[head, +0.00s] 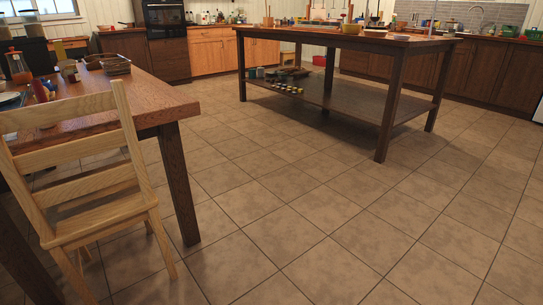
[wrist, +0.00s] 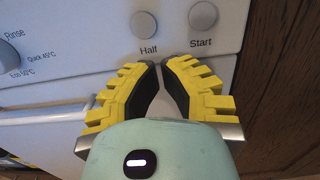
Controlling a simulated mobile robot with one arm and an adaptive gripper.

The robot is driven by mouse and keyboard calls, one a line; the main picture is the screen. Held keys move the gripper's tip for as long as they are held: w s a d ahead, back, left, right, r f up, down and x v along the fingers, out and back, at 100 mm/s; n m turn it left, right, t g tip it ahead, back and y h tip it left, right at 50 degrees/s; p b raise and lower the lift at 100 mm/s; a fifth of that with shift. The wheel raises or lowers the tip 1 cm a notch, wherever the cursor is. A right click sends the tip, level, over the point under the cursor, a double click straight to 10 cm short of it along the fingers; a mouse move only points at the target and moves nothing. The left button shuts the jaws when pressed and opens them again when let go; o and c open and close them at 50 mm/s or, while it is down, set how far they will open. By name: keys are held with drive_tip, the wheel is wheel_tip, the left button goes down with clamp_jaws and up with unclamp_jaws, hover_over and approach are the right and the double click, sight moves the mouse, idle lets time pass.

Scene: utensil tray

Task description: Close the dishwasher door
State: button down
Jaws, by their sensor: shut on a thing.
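The dishwasher shows close up in the wrist view as a white front with a control panel (wrist: 110,40), carrying a "Start" knob, a "Half" button and a dial at the left. Its long pale door handle (wrist: 45,115) runs in from the left and passes behind my left finger. My gripper (wrist: 161,64), with yellow ribbed fingers and dark pads, is right up against the front below the "Half" and "Start" controls. Its fingertips are close together. What lies between the fingers is mostly hidden. My gripper is out of the head view.
Dark wooden cabinet (wrist: 285,75) stands right of the dishwasher. In the head view, a table (head: 150,95) and wooden chair (head: 95,205) stand at the left, and a large island table (head: 340,42) at the back. The tiled floor (head: 290,200) between is clear.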

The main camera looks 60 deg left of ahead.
drive_tip(key=shift+d+f+y+p, duration=0.15)
drive_tip(key=shift+d+y+p, duration=0.1)
drive_tip(key=shift+d, duration=0.5)
drive_tip(key=shift+d+f+y+p, duration=0.15)
drive_tip(key=shift+d+y+p, duration=0.1)
drive_tip(key=shift+d, duration=0.45)
drive_tip(key=shift+w+a+f, duration=0.1)
drive_tip(key=shift+w, duration=0.05)
drive_tip(key=a+r+p, duration=0.1)
drive_tip(key=a, duration=1.2)
drive_tip(key=shift+s+a, duration=0.4)
drive_tip(key=shift+s, duration=0.05)
